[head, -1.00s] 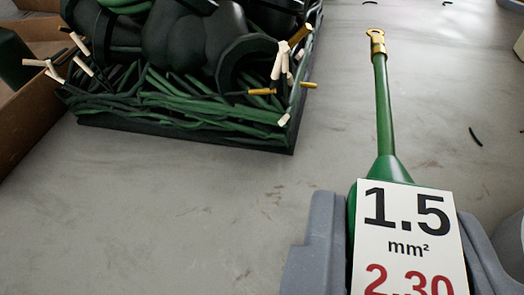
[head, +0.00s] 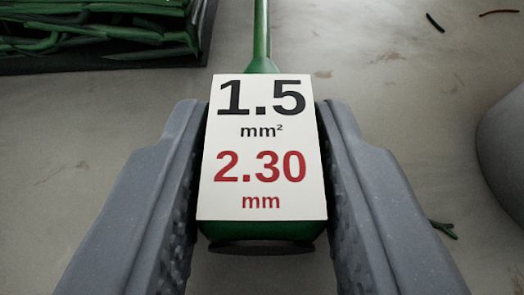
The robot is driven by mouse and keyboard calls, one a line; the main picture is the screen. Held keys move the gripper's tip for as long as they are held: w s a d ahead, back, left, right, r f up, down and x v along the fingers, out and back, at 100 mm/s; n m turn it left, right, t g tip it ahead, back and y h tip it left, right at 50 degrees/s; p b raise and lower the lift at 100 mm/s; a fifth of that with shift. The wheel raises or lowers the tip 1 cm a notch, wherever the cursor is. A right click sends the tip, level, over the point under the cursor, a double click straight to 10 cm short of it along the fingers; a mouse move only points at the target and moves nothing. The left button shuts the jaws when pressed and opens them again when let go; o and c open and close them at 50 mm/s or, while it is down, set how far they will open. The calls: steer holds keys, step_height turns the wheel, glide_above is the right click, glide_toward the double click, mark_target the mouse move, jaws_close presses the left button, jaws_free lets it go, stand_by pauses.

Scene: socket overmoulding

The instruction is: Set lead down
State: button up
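The lead is a green cable (head: 262,35) with a flared green body (head: 262,229) at its near end. A white label on the body reads 1.5 mm² in black and 2.30 mm in red. My gripper (head: 264,120) has one grey finger on each side of the body, close against it, and appears shut on it. The cable points away from me, and its far end is out of view. The label hides most of the body. I cannot tell whether the lead touches the surface.
A dark tray (head: 120,59) of green cable pieces stands at the top left. A rounded grey object (head: 505,150) is at the right edge. Small wire scraps (head: 444,229) lie on the grey surface (head: 400,110), which is otherwise clear around my gripper.

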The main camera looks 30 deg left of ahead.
steer(key=o, duration=0.3)
steer(key=shift+r, duration=0.15)
steer(key=p+v, duration=0.2)
steer(key=v, duration=1)
steer(key=shift+p, duration=0.3)
